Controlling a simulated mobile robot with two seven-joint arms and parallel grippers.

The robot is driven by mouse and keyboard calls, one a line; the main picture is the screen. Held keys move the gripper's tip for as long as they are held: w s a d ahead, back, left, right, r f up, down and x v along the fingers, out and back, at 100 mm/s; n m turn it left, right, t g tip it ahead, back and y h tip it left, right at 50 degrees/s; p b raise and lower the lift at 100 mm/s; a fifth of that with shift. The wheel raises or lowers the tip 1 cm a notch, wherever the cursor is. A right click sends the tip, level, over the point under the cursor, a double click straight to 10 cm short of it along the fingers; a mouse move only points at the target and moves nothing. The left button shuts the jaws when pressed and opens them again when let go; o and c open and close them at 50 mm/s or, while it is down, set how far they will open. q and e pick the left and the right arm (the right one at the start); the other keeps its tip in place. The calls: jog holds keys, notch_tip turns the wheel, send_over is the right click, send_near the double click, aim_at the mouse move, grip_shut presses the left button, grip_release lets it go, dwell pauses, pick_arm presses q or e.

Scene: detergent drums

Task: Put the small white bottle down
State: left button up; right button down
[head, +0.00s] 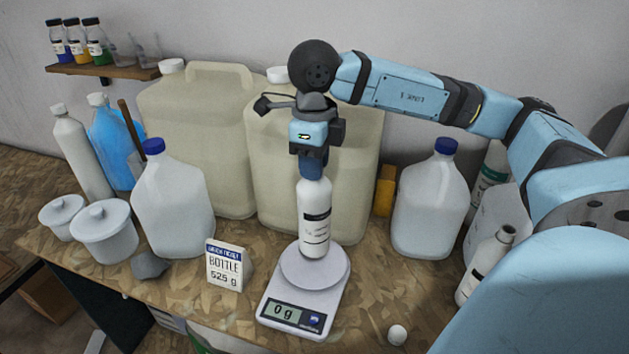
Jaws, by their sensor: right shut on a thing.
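The small white bottle (314,215) is upright, with a dark label band around its body. My right gripper (313,172) comes down from above and is shut on its top. The bottle's base is over the round pan of the kitchen scale (325,277). The display (290,316) reads 0 g; I cannot tell whether the base touches the pan. A card (225,265) left of the scale reads "BOTTLE" and 525 g. My left gripper is not in view.
Large beige drums (205,140) stand behind the scale. Clear blue-capped jugs stand at left (172,205) and right (430,205). Another white bottle (483,268) is at right. A small white ball-like object (397,335) and a grey stone (149,265) lie near the front edge.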

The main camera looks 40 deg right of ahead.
aim_at(314, 184)
notch_tip(314, 184, down, 4)
jog(key=shift+f, duration=0.2)
jog(key=shift+f, duration=0.25)
jog(key=c, duration=0.9)
grip_release()
jog(key=shift+r, duration=0.85)
notch_tip(314, 184, up, 11)
jog(key=shift+f+b, duration=0.1)
jog(key=shift+b, duration=0.3)
